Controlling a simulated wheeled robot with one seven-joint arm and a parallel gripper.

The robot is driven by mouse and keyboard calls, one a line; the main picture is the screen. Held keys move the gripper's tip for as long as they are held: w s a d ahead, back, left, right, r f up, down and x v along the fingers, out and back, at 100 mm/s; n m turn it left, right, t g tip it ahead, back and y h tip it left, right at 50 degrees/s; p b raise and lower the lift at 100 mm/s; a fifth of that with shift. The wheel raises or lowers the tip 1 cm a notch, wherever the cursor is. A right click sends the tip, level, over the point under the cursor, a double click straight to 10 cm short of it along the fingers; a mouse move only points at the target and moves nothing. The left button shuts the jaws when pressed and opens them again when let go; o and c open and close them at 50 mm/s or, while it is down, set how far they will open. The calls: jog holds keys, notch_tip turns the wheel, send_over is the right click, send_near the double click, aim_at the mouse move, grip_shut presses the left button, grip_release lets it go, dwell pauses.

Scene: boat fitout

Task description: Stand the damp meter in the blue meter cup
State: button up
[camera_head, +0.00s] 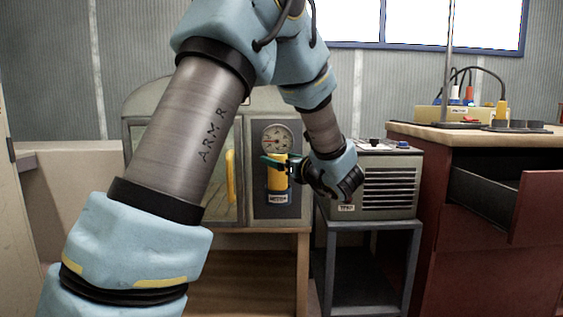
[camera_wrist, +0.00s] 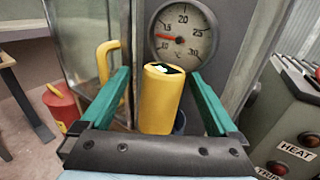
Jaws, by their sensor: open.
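The damp meter (camera_wrist: 160,103) is a yellow upright body with a small dark display on top. It stands in the blue meter cup (camera_wrist: 180,122), whose rim shows beside its lower part. In the head view the meter (camera_head: 277,181) also rises upright from the blue cup (camera_head: 277,197) on the grey panel, under the dial. My gripper (camera_wrist: 157,75) is open, with one green finger on each side of the meter and a visible gap to each. In the head view my gripper (camera_head: 274,161) is at the meter's upper part. The meter's base is hidden inside the cup.
A round dial gauge (camera_wrist: 184,35) sits just behind the meter. A yellow handle (camera_wrist: 106,62) is on the glazed door to the left. A grey heater box (camera_head: 388,185) with buttons stands close on the right. Further right is a bench with an open drawer (camera_head: 510,195).

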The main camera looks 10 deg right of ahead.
jog(key=p+v, duration=0.1)
jog(key=v, duration=1.1)
jog(key=s+a+f+n+g+y, duration=0.1)
jog(key=a+f+n+g, duration=0.35)
jog(key=a, duration=0.45)
jog(key=s+a+f+n+g+y, duration=0.15)
jog(key=a+f+n+g, duration=0.3)
jog(key=a, duration=0.45)
jog(key=s+a+f+n+g+h, duration=0.3)
jog(key=s+a+f+n+h, duration=0.1)
jog(key=n, duration=0.7)
jog(key=s+a+f+n+g+h, duration=0.3)
jog(key=s+a+f+n+h, duration=0.1)
jog(key=n, duration=0.6)
jog(key=shift+s+f+n+h, duration=0.2)
jog(key=shift+f+n+h, duration=0.2)
jog(key=shift+h, duration=0.15)
jog(key=shift+r, duration=0.1)
